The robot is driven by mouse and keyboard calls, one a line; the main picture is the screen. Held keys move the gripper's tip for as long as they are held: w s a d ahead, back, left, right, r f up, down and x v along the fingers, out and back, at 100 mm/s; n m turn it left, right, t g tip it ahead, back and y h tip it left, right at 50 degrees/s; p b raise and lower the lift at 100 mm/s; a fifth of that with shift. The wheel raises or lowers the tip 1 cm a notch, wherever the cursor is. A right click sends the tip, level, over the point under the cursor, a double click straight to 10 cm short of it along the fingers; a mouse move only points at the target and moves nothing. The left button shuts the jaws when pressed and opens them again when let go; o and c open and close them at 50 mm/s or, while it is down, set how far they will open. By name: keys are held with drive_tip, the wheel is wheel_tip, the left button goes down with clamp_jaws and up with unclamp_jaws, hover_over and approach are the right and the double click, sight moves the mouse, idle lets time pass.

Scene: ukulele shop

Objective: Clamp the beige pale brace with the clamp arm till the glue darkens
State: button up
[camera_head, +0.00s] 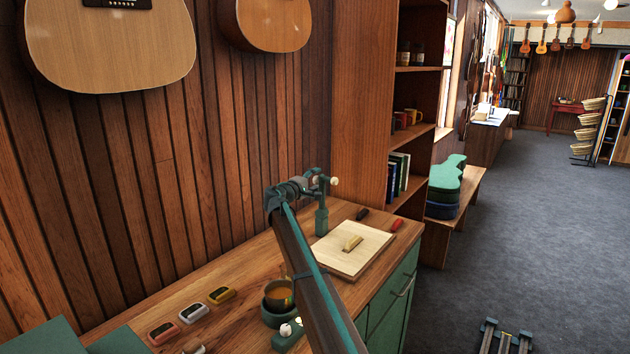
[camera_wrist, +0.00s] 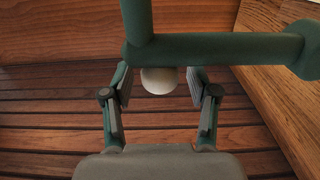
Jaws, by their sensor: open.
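The beige pale brace (camera_head: 352,243) lies on a pale board (camera_head: 340,262) on the workbench in the head view. The green clamp post (camera_head: 321,218) stands at the board's back left, with a pale knob (camera_head: 334,181) at its top right. My gripper (camera_head: 303,184) is at the top of the clamp. In the wrist view my gripper (camera_wrist: 160,84) is open. A pale round knob (camera_wrist: 160,80) shows between its fingers, with no visible contact. The glue cannot be made out.
A dark-handled tool (camera_head: 362,213) and a red one (camera_head: 397,225) lie beyond the board. The slatted wall (camera_head: 180,170) rises close behind the bench.

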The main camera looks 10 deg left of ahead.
clamp_jaws()
drive_tip(key=shift+s+d+f+b, duration=0.1)
drive_tip(key=shift+d+b, duration=0.1)
drive_tip(key=shift+b, duration=0.2)
drive_tip(key=b, duration=0.1)
drive_tip(key=d+m+b, duration=0.1)
drive_tip(key=b, duration=0.1)
drive_tip(key=shift+s+d+f+m, duration=0.1)
drive_tip(key=shift+s+d+m, duration=0.1)
drive_tip(key=shift+s+m, duration=0.15)
drive_tip(key=s+d+f+m+b, duration=0.3)
drive_tip(key=d+m+b, duration=0.3)
drive_tip(key=b, duration=0.7)
drive_tip(key=s+d+f+m+b, duration=0.3)
drive_tip(key=d+f+m+b, duration=0.2)
drive_tip(key=b, duration=0.8)
drive_tip(key=shift+s+d+f+m, duration=0.3)
drive_tip(key=shift+d+m, duration=0.25)
drive_tip(key=shift+m, duration=1.1)
